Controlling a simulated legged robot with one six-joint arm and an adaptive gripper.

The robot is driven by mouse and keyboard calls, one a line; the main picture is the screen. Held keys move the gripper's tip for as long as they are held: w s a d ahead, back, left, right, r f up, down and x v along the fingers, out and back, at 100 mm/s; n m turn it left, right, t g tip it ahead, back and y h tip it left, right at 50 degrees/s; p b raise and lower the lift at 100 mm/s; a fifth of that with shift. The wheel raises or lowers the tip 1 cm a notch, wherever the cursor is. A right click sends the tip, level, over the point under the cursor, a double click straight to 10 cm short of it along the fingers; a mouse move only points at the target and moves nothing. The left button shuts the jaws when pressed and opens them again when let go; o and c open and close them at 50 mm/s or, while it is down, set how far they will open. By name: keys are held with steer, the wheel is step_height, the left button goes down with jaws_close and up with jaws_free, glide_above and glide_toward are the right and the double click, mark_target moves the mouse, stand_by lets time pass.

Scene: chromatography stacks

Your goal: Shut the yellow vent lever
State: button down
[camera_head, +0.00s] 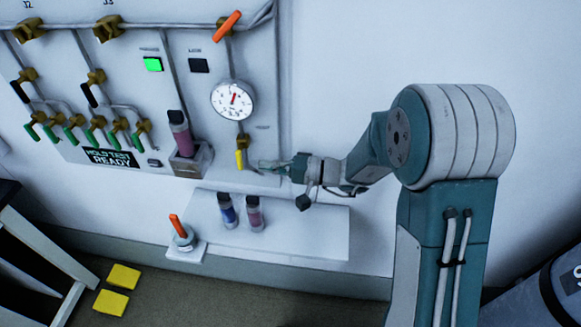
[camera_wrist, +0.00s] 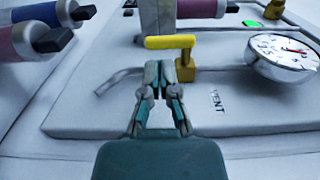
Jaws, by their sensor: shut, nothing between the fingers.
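The yellow vent lever (camera_head: 240,159) hangs downward from its brass valve (camera_head: 243,141), below the gauge on the panel, in the head view. In the wrist view the lever (camera_wrist: 170,42) extends left from the brass valve (camera_wrist: 186,75), with the printed VENT label (camera_wrist: 217,101) nearby. My gripper (camera_head: 262,165) is just right of the lever in the head view. In the wrist view my gripper (camera_wrist: 160,70) has its fingertips together, close to the lever's side. It holds nothing. I cannot tell whether the fingertips touch the lever.
The round gauge (camera_head: 232,99) and an orange lever (camera_head: 227,25) are above. A vial in a holder (camera_head: 186,165) stands left of the lever. The shelf (camera_head: 310,228) below carries two vials (camera_head: 241,211). Bare wall lies right of the panel.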

mark_target(240, 160)
steer(key=shift+w+a, duration=0.15)
steer(key=shift+a, duration=1.55)
steer(key=shift+a, duration=0.15)
